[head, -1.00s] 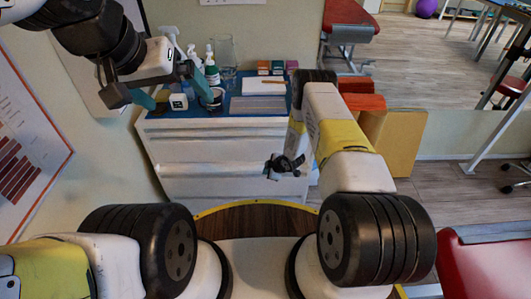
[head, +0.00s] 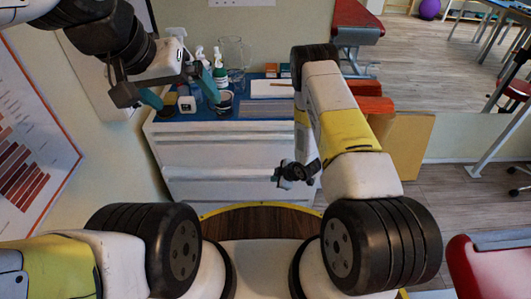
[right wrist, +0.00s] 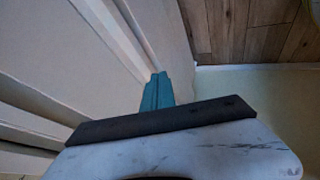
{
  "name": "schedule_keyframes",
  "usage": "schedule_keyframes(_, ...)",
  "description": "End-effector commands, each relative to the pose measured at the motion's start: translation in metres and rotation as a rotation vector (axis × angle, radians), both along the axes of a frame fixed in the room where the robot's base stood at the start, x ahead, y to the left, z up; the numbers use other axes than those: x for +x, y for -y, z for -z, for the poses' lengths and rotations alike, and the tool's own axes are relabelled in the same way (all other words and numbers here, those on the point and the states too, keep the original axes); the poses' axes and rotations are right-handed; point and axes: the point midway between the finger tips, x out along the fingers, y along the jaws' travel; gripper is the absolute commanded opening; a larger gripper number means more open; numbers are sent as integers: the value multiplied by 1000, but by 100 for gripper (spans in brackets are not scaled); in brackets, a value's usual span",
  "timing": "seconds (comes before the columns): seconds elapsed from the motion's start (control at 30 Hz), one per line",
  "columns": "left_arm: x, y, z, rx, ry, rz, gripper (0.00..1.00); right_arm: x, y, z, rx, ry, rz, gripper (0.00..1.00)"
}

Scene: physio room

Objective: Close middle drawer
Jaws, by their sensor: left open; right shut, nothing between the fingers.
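The white drawer cabinet (head: 215,150) stands ahead in the head view, with its stacked drawer fronts facing me. The middle drawer front (head: 225,182) shows below the upper one; how far it stands out is hard to tell. My right gripper (head: 279,175) is shut and empty at the right part of the drawer fronts. In the right wrist view its teal fingers (right wrist: 157,92) are together beside pale drawer edges (right wrist: 115,35); contact is unclear. My left gripper (head: 180,92) is open and empty above the left part of the cabinet top.
Bottles (head: 219,72), a glass jug (head: 234,55), a cup (head: 224,102) and a white tray (head: 270,88) stand on the blue cabinet top (head: 250,102). A tan panel (head: 405,145) is right of the cabinet. A red seat (head: 490,270) is at the lower right.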

Motion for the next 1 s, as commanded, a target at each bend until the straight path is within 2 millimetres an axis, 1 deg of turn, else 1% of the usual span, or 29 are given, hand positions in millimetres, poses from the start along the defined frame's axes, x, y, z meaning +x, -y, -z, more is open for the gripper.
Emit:
schedule_keyframes(0.03,0,0,0,0,0,0,100,-7,-2,3,-5,-2,-6,0)
schedule_keyframes(0.07,0,0,0,1,0,1,100,-9,-3,4,-4,1,-6,0)
schedule_keyframes(0.17,0,0,0,1,0,1,100,-9,-6,10,-5,2,-7,0)
schedule_keyframes(0.27,0,0,0,0,1,1,100,-2,-11,21,-4,3,-6,0)
schedule_keyframes(0.6,0,0,0,1,0,1,100,32,-38,78,-4,3,-6,0)
schedule_keyframes(0.67,0,0,0,1,0,1,100,37,-42,87,-4,4,-7,0)
schedule_keyframes(0.7,0,0,0,1,0,1,100,47,-41,84,-2,7,-4,0)
schedule_keyframes(0.8,0,0,0,1,0,1,100,61,-41,83,-2,6,-4,0)
schedule_keyframes(1.0,0,0,0,1,0,1,100,75,-41,84,-3,4,-5,0)
